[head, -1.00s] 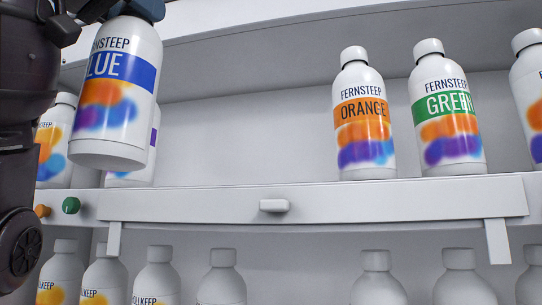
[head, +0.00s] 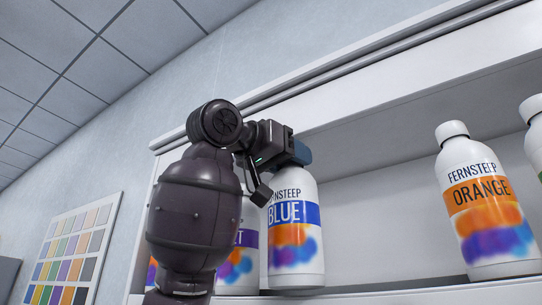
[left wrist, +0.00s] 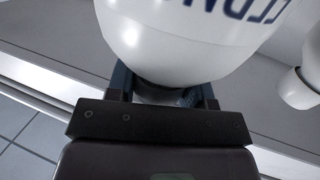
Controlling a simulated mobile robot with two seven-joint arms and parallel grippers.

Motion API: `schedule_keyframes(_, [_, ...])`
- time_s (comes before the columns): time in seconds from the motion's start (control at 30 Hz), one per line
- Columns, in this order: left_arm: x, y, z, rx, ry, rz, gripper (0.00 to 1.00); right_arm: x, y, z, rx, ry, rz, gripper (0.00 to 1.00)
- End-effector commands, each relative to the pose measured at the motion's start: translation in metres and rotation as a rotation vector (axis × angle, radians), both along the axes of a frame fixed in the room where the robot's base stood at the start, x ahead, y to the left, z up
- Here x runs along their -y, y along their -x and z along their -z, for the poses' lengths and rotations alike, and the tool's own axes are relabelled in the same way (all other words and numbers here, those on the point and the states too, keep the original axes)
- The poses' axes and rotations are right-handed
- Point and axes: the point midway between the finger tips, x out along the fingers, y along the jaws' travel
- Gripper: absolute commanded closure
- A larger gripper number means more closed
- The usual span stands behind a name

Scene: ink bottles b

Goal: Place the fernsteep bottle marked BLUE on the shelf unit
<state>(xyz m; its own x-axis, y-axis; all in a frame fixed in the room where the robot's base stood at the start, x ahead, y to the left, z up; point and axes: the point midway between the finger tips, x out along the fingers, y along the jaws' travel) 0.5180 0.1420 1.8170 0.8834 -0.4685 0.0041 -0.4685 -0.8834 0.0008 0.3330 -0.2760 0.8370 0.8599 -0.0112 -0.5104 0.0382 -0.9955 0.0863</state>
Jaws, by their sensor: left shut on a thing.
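The white fernsteep bottle marked BLUE (head: 293,240) is upright at the shelf unit (head: 405,122), between a purple-banded bottle on its left and the orange one on its right. My left gripper (head: 294,152) is shut on the top of this bottle, at its cap, which the jaws hide. In the left wrist view the bottle's white shoulder (left wrist: 185,35) fills the top, with the jaws (left wrist: 165,92) around its neck. The bottle's base is near shelf level, but I cannot tell whether it touches. My right gripper is not in view.
The fernsteep bottle marked ORANGE (head: 484,205) stands to the right, with a gap between. Another bottle (head: 534,115) is at the right edge. A purple-banded bottle (head: 240,262) stands close on the left, partly behind my arm. A colour chart (head: 72,255) hangs on the wall.

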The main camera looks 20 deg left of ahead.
Motion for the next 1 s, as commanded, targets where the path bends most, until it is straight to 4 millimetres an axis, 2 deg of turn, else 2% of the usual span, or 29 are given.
schedule_keyframes(0.37, [0.008, -0.016, -0.002, 0.004, 0.002, 0.0, 1.0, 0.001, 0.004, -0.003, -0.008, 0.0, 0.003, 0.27])
schedule_keyframes(0.8, [0.027, -0.051, -0.002, 0.004, 0.002, 0.0, 1.0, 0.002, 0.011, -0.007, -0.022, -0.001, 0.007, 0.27])
schedule_keyframes(1.0, [0.027, -0.051, 0.004, 0.004, 0.002, 0.0, 1.0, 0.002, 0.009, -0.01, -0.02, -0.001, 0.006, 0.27])
